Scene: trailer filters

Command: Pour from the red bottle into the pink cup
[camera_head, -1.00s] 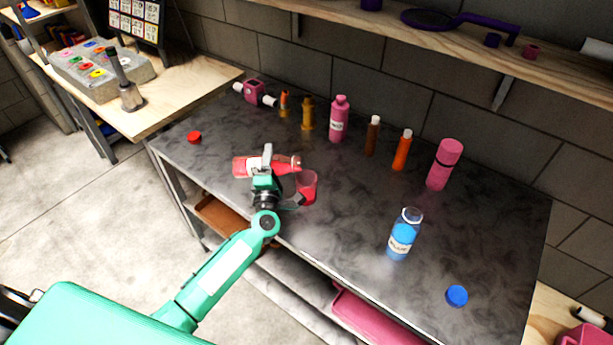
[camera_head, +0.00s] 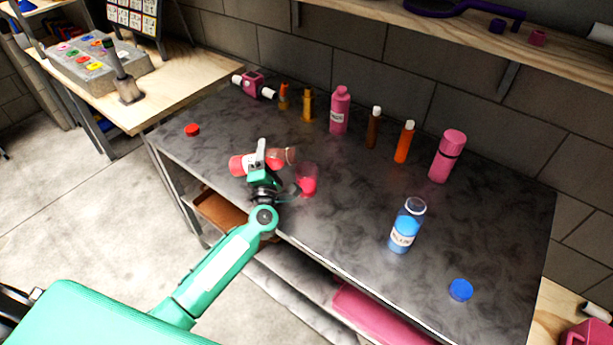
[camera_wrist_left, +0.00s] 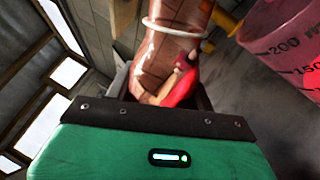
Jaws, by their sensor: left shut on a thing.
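My left gripper (camera_head: 262,158) is shut on the red bottle (camera_head: 240,165) and holds it lying nearly level above the table. The bottle is clear, with red contents toward its left end; its open, clear neck points right. The pink cup (camera_head: 308,182) stands on the table just right of and below the bottle's mouth, with red-pink liquid in its lower part. In the left wrist view the bottle (camera_wrist_left: 165,55) shows a white ring and red liquid inside, and the cup (camera_wrist_left: 285,55) with volume marks is at the right, apart from it. My right gripper is out of view.
A red cap (camera_head: 192,130) lies on the dark table (camera_head: 340,235) at the left. A blue bottle (camera_head: 405,230) and blue cap (camera_head: 460,290) are at the right. Several bottles, including a pink one (camera_head: 340,110), line the back. The middle front is clear.

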